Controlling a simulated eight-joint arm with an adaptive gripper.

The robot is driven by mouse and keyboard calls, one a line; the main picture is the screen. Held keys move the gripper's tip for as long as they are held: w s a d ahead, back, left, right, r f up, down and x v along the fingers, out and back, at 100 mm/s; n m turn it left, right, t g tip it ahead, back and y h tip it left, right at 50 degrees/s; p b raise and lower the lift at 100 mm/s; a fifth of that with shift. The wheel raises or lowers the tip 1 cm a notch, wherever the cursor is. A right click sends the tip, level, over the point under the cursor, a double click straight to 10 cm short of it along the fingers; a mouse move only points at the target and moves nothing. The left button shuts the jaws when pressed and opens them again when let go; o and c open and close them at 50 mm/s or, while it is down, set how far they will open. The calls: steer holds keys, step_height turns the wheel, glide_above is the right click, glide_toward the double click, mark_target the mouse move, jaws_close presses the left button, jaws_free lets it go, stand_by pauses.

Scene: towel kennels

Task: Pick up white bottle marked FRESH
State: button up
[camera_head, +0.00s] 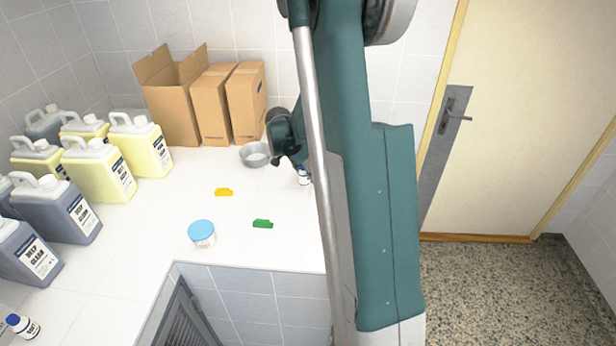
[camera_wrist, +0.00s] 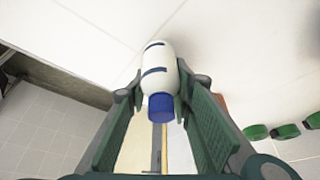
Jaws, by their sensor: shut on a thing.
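A white bottle with a blue cap (camera_wrist: 157,72) lies between the fingers of my gripper (camera_wrist: 158,92) in the wrist view. The fingers press on its sides, so my gripper is shut on it. Dark blue bands show on the bottle, but I cannot read any word on it. In the head view only a small part of this bottle (camera_head: 303,177) shows beside my arm, which hides most of my gripper. I cannot tell whether the bottle touches the counter. Another small white bottle with a blue cap (camera_head: 24,327) is at the lower left; its label is too small to read.
Several yellow and grey jugs (camera_head: 98,170) stand on the left of the white counter (camera_head: 160,215). Cardboard boxes (camera_head: 210,105) and a grey bowl (camera_head: 256,154) are at the back. A blue-lidded tub (camera_head: 202,234), a yellow piece (camera_head: 223,192) and a green piece (camera_head: 263,224) lie nearer.

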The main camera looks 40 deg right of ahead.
step_height(320, 180, up, 9)
steer(key=shift+r, duration=0.15)
stand_by(0.4)
stand_by(0.6)
